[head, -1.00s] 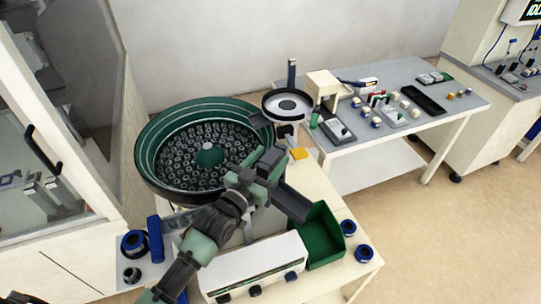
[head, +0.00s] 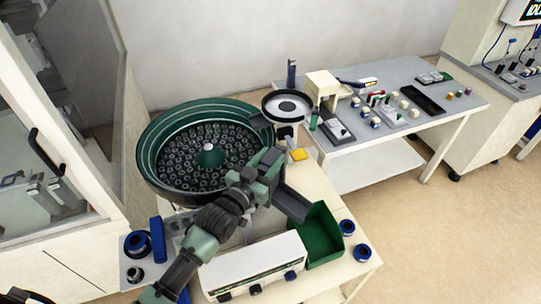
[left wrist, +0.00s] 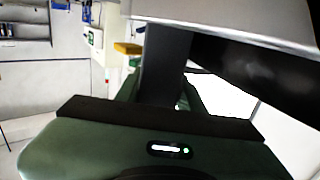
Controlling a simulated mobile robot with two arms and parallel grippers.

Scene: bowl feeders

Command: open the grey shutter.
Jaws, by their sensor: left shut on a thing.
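My left gripper (head: 271,160) is at the right side of the green bowl feeder (head: 160,183), by the top of the dark grey chute (head: 291,204). In the left wrist view a dark grey upright piece (left wrist: 165,65), apparently the grey shutter, stands between the jaws. The gripper is shut on it. In the head view the gripper hides the shutter, so how far open it is cannot be told. My right gripper is not in view.
The chute leads down to a green bin (head: 324,238). A white control box (head: 255,268) is in front, with blue-rimmed rolls (head: 347,227) beside the bin.

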